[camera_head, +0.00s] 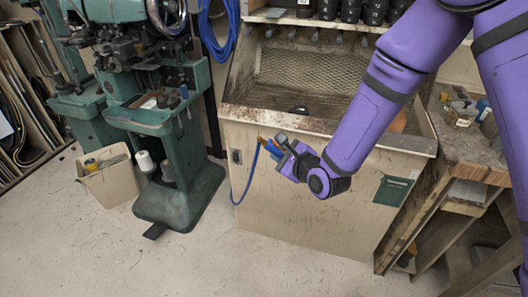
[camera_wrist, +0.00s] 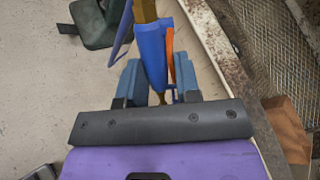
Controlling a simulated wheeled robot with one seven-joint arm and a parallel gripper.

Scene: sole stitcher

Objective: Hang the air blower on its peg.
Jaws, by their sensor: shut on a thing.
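The air blower is a blue tool with a brass-coloured end and an orange lever; its blue body (camera_wrist: 152,50) shows between my fingers in the wrist view. In the head view, the air blower (camera_head: 272,149) is small and partly hidden by my gripper (camera_head: 282,150). My gripper, also in the wrist view (camera_wrist: 156,78), is shut on the blower and holds it in the air near the left front of the pale cabinet. A blue hose (camera_head: 246,185) runs down from the blower and loops by the cabinet's left edge. I cannot make out which fitting is the blower's peg.
The pale cabinet (camera_head: 300,205) has a dirty mesh-backed tray on top, with a raised front rim (camera_head: 290,124). A green machine (camera_head: 180,120) and a bin (camera_head: 110,185) stand left. A coiled blue hose (camera_head: 216,42) hangs behind. A wooden bench (camera_head: 470,155) is right. The front floor is clear.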

